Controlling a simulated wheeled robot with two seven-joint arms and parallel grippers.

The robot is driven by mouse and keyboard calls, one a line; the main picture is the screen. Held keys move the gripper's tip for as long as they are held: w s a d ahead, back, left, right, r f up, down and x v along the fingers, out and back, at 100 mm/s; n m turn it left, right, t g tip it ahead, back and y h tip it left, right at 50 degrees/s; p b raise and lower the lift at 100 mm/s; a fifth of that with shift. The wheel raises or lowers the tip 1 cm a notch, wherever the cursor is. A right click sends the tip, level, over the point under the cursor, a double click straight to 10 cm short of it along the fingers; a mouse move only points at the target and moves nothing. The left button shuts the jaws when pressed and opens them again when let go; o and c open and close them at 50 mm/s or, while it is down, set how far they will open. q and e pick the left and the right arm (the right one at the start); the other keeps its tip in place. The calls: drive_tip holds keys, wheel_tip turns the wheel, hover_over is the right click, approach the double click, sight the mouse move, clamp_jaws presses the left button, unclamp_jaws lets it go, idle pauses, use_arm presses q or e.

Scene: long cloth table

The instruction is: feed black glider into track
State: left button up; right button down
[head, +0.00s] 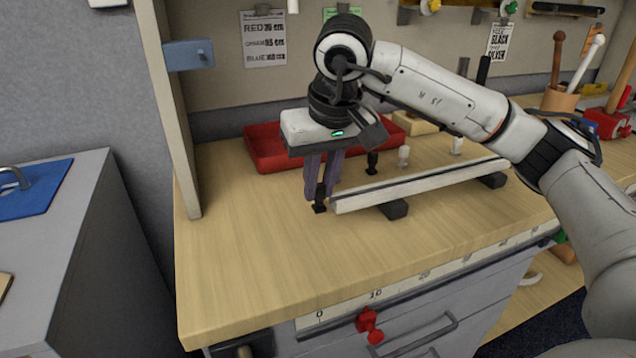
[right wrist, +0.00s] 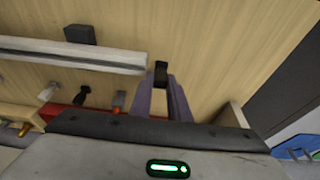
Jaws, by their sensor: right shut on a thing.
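The white track (head: 420,185) lies slantwise on dark feet on the wooden table, its near end at the left. My right gripper (head: 319,193), pointing down, is shut on a black glider (head: 320,204) just left of that end. In the right wrist view the held glider (right wrist: 161,70) sits at the fingertips (right wrist: 160,88), right beside the end of the track (right wrist: 75,53). I cannot tell whether glider and track touch. Another black glider (head: 372,163) and two white ones (head: 404,155) (head: 457,145) stand behind the track. My left gripper is out of view.
A red tray (head: 262,150) lies behind my gripper. A wooden upright (head: 172,110) bounds the table at the left. A pot of tools (head: 558,101) stands at the back right. A ruler strip (head: 400,281) runs along the front edge. The table front left is clear.

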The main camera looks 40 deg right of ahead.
idle(0.7)
idle(0.8)
drive_tip(key=shift+s+d, duration=0.25)
drive_tip(key=shift+d, duration=0.75)
drive_tip(key=shift+s+d, duration=0.15)
drive_tip(key=shift+d, duration=0.5)
drive_tip(key=shift+s+d, duration=0.15)
drive_tip(key=shift+d, duration=0.45)
drive_tip(key=shift+s+d, duration=0.2)
drive_tip(key=shift+d, duration=0.65)
drive_tip(key=shift+s+d, duration=0.2)
drive_tip(key=shift+d, duration=0.65)
drive_tip(key=shift+s+d+b, duration=0.25)
drive_tip(key=shift+d+b, duration=0.1)
drive_tip(key=shift+d, duration=0.65)
drive_tip(key=shift+s+d, duration=0.2)
drive_tip(key=shift+d, duration=0.65)
drive_tip(key=shift+s+d, duration=0.2)
drive_tip(key=shift+d, duration=0.6)
drive_tip(key=c, duration=1.6)
unclamp_jaws()
